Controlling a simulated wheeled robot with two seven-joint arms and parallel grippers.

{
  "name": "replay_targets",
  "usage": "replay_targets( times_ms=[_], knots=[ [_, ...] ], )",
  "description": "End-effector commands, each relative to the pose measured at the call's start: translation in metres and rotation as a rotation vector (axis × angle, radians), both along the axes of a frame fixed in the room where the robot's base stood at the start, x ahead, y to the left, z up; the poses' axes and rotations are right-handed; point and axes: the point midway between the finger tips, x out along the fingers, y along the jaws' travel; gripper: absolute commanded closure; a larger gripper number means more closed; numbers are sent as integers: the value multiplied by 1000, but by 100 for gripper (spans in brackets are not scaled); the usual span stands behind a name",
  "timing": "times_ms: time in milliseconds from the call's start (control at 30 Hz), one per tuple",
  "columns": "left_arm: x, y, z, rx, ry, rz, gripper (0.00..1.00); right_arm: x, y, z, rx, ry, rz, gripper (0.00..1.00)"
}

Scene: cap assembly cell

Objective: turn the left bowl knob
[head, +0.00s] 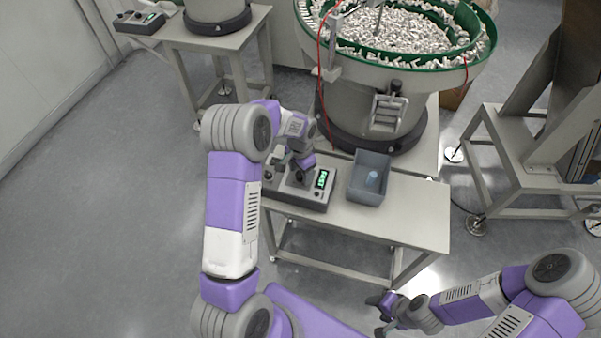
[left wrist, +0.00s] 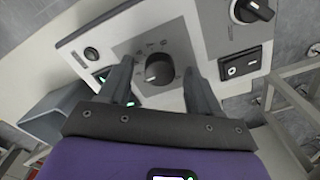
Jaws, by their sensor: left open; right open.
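A grey control box (head: 298,192) with a lit green display (head: 321,179) sits on the near table in front of the large bowl feeder. My left gripper (head: 303,173) is over this box and hides part of its top. In the left wrist view a round black knob (left wrist: 159,70) on a grey dial plate lies between the two open fingers of my left gripper (left wrist: 160,76). Whether the fingers touch the knob I cannot tell. A second black knob (left wrist: 252,10) is at the upper right of that view. My right gripper (head: 384,309) is open and away from the table.
Behind is a green-rimmed bowl feeder (head: 345,44) full of white parts. A black switch (left wrist: 240,65) is on the panel. Another control box (head: 138,21) stands on the far left table.

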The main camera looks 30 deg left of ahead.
Motion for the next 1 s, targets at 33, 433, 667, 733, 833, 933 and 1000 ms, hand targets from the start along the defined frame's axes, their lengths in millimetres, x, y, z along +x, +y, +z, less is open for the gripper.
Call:
replay_targets(
  times_ms=[33, 433, 667, 733, 833, 933, 1000],
  knots=[
    [0, 0, -2, 0, 1, 0, 37, 0, 0, -1, 0, 0, 0, 41],
    [0, 0, -2, 0, 0, 1, 61, 0, 0, 0, 0, 0, 0, 41],
    [0, 0, -2, 0, 0, 1, 93, 0, 0, 0, 0, 0, 0, 41],
    [0, 0, -2, 0, 0, 2, 93, 0, 0, 0, 0, 0, 0, 41],
    [0, 0, -2, 0, 0, 12, 93, 0, 0, 0, 0, 0, 0, 41],
    [0, 0, -2, 0, 0, 36, 93, 0, 0, 1, 0, 0, 0, 41],
    [0, 0, -2, 1, 1, 64, 93, 0, 0, 2, 0, 0, 0, 41]
  ],
)
